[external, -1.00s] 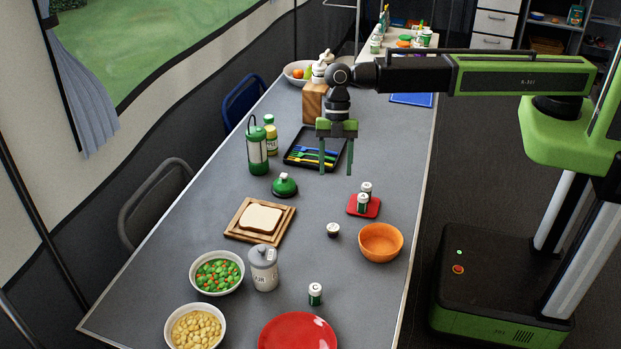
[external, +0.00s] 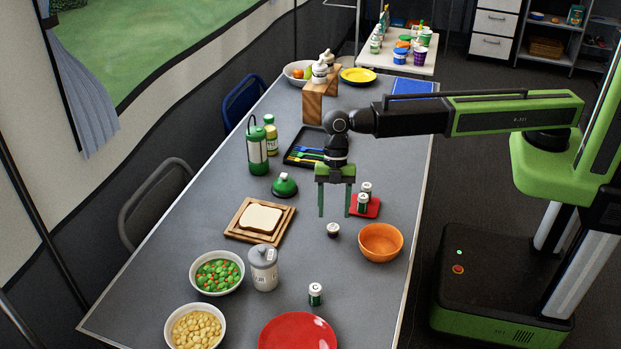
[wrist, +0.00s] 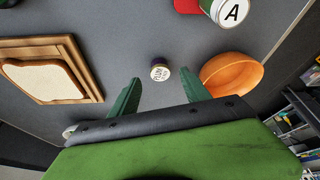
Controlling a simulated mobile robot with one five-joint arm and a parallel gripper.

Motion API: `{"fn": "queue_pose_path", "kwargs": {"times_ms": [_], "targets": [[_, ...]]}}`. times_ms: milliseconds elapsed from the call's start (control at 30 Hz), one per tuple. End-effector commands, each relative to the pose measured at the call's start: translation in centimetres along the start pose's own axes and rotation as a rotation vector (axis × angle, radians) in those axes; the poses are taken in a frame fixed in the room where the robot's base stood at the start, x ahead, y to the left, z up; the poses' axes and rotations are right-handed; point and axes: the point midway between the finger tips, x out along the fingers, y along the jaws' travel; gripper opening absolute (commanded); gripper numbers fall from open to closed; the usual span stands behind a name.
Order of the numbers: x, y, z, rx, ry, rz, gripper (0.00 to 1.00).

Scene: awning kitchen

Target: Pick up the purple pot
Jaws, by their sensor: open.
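A small pot (external: 333,230) with a pale top stands on the grey table, left of the orange bowl. In the wrist view the pot (wrist: 160,72) shows a pale, lettered top with dark purple at its rim. My gripper (external: 335,208) points down just above and behind the pot in the external view, its green fingers apart. In the wrist view my gripper (wrist: 163,84) is open and empty, and the pot appears beyond the fingertips, between their lines. The pot is not touched.
An orange bowl (external: 380,250) stands close right of the pot. A red tray (external: 372,209) with small lettered jars (external: 363,203) lies behind it. A bread board (external: 235,231) is to the left, a lettered jar (external: 315,294) in front. Bare table surrounds the pot.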

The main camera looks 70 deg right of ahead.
Motion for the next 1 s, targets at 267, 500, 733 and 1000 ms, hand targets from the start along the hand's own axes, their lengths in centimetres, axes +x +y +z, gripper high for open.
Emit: {"fn": "queue_pose_path", "kwargs": {"times_ms": [267, 500, 733, 1000], "targets": [[4.8, 0.1, 0.7, -0.001, 0.0, -0.001, 0.55], [4.9, 0.0, 0.3, -0.001, 0.0, 0.0, 0.55], [4.9, 0.0, 0.3, 0.0, 0.0, 0.0, 0.3], [4.9, 0.0, 0.4, 0.0, 0.0, 0.0, 0.0]]}}
